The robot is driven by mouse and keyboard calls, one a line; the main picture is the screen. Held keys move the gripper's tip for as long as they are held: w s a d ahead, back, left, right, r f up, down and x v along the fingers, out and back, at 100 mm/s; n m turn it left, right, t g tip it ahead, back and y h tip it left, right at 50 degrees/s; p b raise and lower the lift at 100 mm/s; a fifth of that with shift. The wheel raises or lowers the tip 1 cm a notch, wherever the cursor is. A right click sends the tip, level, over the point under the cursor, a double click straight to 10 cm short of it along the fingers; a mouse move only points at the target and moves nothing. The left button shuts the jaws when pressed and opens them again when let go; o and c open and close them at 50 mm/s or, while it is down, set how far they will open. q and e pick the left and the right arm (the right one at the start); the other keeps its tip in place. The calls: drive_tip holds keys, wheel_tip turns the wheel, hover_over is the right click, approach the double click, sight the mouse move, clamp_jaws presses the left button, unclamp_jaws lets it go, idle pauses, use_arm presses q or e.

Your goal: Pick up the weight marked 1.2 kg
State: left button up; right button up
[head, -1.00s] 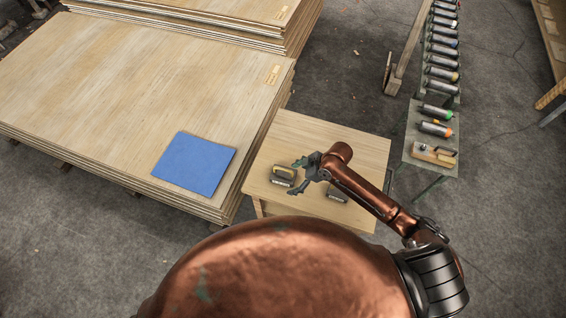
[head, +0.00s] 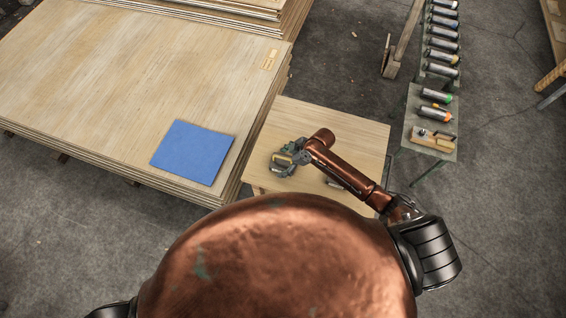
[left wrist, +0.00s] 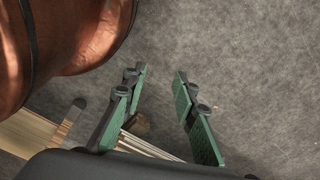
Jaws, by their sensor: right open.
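Two small dark weights with handles are on the small wooden table (head: 350,125). The left weight (head: 283,170) is partly covered by my right gripper (head: 281,158), which is open with its fingers around or just above it; I cannot tell whether they touch. The other weight (head: 334,183) is mostly hidden behind my right arm and my body. No marking is legible on either. My left gripper (left wrist: 157,82) shows in the left wrist view, open and empty, over the grey floor.
A large veneer stack (head: 110,90) with a blue sheet (head: 192,152) stands left of the table. At the right, a narrow bench (head: 412,130) holds several cylinders and a wooden block (head: 433,144). Grey floor lies between bench and stacks.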

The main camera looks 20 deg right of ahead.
drive_tip(key=c, duration=1.7)
clamp_jaws()
use_arm(q)
drive_tip(key=shift+s, duration=0.25)
use_arm(e)
drive_tip(key=shift+w, duration=0.1)
